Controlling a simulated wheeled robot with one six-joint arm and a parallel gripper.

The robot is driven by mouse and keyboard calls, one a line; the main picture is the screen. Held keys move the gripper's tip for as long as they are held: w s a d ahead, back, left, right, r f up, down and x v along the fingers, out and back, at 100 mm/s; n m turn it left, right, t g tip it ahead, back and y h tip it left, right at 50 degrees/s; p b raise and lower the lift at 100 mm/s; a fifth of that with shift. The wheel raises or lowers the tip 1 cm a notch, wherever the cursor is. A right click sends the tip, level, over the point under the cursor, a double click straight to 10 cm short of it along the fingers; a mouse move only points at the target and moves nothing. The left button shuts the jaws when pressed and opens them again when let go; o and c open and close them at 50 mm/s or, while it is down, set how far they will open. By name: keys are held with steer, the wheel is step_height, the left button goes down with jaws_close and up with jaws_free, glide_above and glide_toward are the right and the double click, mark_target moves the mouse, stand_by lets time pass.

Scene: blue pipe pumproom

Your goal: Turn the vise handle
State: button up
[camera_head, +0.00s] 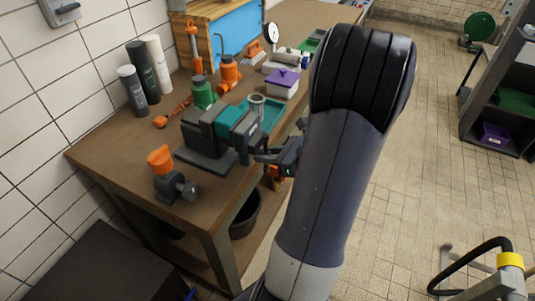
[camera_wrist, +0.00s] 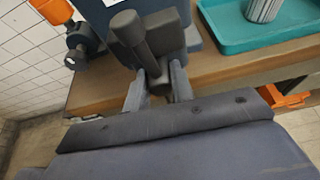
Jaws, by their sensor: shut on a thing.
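The vise (camera_head: 222,132) sits on the workbench near its front edge, dark grey with a teal part. Its dark grey handle (camera_wrist: 130,30) fills the upper middle of the wrist view, with a rounded bar end standing out. My gripper (camera_wrist: 158,82) is shut on the lower part of the handle, one finger on each side. In the head view my gripper (camera_head: 283,156) is at the vise's right end, at the bench edge. My arm hides part of the bench there, and the grip itself is hard to see.
The wooden workbench (camera_head: 110,150) carries an orange-topped tool (camera_head: 165,172), a green bottle (camera_head: 203,93), a teal tray (camera_head: 272,112), and a purple-lidded box (camera_head: 283,83). A dark bucket (camera_head: 245,215) is below. The tiled floor (camera_head: 390,210) right of the bench is largely clear.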

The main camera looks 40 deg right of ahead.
jaws_close()
steer(key=shift+r+m+p, duration=0.25)
steer(key=shift+m+p, duration=0.15)
steer(key=shift+p, duration=0.7)
steer(key=shift+m+y+p, duration=0.4)
steer(key=shift+y+p, duration=0.2)
steer(key=shift+p, duration=0.25)
steer(key=shift+f+m+g+p, duration=0.25)
steer(key=shift+m+g+p, duration=0.05)
steer(key=o, duration=0.9)
jaws_free()
steer(key=shift+c, duration=0.2)
